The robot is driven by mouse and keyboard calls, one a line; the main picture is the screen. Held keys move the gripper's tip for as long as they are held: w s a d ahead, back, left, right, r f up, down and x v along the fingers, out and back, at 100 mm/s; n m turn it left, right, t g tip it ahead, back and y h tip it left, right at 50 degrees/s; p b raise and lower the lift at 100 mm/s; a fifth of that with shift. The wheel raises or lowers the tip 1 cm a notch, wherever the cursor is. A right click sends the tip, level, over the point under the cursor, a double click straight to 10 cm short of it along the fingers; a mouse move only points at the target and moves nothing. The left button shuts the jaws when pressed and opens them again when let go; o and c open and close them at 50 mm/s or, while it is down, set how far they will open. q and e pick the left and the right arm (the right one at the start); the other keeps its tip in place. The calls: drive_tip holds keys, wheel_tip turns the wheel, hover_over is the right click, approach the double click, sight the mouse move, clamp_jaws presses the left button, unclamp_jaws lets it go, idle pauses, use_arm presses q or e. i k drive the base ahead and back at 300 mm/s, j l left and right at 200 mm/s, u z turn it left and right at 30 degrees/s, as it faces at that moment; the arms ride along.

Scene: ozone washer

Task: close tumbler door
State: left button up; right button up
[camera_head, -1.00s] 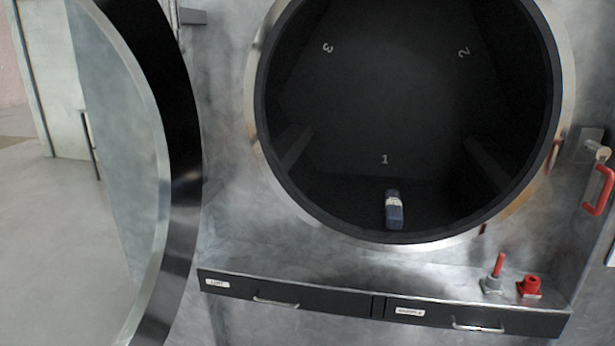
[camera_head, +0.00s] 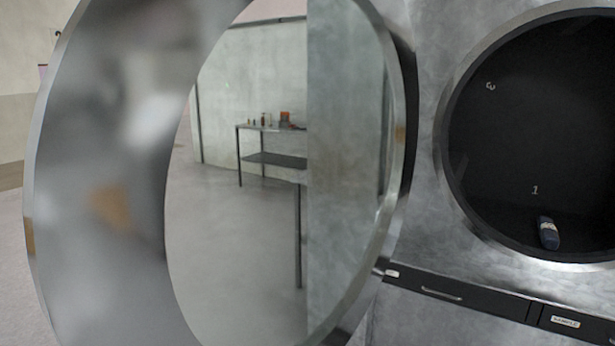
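The round tumbler door (camera_head: 110,190) stands wide open at the left and fills much of the view. It has a broad metal rim and a glass pane in its middle. The round drum opening (camera_head: 530,130) of the washer is at the right and is uncovered. A small dark blue bottle with a white label (camera_head: 548,233) is at the bottom of the drum, near the mark 1. Neither of my grippers is in view.
A drawer with a handle (camera_head: 440,293) runs below the drum, with a second labelled drawer (camera_head: 570,322) at the right. Through the door's pane a table (camera_head: 272,128) with several small items shows. Grey floor lies at the left.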

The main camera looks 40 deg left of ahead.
sight(118, 79)
drive_tip(key=k+j, duration=0.3)
drive_tip(key=j, duration=0.15)
drive_tip(key=k+j+z, duration=0.1)
drive_tip(key=k+j, duration=0.15)
drive_tip(key=j, duration=1.95)
drive_tip(key=i+z, duration=0.05)
